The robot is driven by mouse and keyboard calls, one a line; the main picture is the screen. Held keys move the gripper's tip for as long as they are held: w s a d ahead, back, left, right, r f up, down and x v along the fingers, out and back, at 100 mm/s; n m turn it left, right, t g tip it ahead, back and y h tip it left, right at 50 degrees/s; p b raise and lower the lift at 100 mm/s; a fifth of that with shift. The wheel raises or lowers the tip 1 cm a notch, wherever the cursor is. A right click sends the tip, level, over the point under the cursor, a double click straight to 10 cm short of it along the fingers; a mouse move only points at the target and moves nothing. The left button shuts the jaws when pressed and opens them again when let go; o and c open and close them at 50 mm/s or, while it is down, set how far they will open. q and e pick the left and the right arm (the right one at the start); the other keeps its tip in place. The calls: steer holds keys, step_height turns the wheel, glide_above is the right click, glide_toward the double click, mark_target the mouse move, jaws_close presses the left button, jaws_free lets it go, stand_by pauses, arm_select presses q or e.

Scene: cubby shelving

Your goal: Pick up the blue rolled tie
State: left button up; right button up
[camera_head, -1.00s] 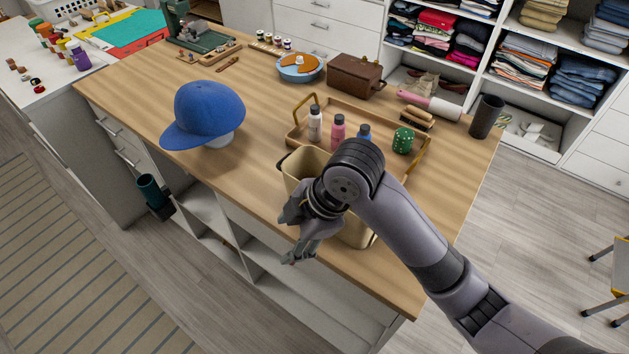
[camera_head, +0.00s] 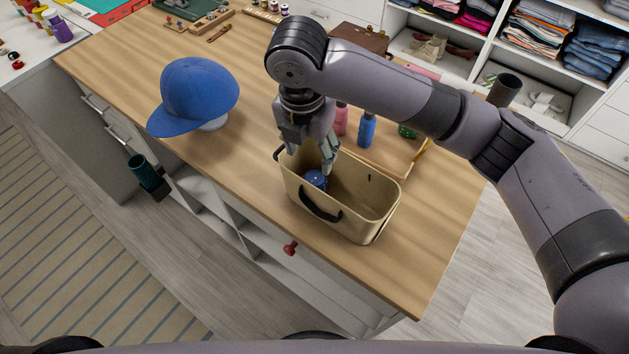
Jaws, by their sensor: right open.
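The blue rolled tie (camera_head: 316,180) lies inside a tan bin (camera_head: 366,222) with dark handles, at the bin's left end. Only its rounded top shows above the bin's near wall. My right gripper (camera_head: 310,162) points down just above the tie, over the left end of the bin. Its fingers are apart, with nothing between them that I can see. I cannot tell whether the fingers reach below the rim. My left gripper is not in view.
A blue cap (camera_head: 195,92) sits on a white stand left of the bin. Behind it, a pink bottle (camera_head: 341,120) and a blue bottle (camera_head: 366,130) stand in a wooden tray (camera_head: 395,163). A dark cup (camera_head: 504,90) is at the right. The table's front left is clear.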

mark_target(315, 178)
steer(key=f, duration=0.4)
steer(key=w+f+p, duration=0.1)
steer(key=f, duration=0.1)
steer(key=shift+d+f, duration=0.2)
steer(key=shift+f, duration=0.1)
steer(key=f, duration=0.1)
steer(key=f+p, duration=0.1)
steer(key=f, duration=0.1)
steer(key=f+p, duration=0.1)
steer(key=f, duration=0.1)
steer(key=shift+w+d, duration=0.2)
steer(key=shift+d, duration=0.1)
steer(key=shift+f, duration=0.15)
steer(key=shift+c, duration=0.4)
steer(key=c, duration=0.9)
steer(key=shift+o, duration=0.2)
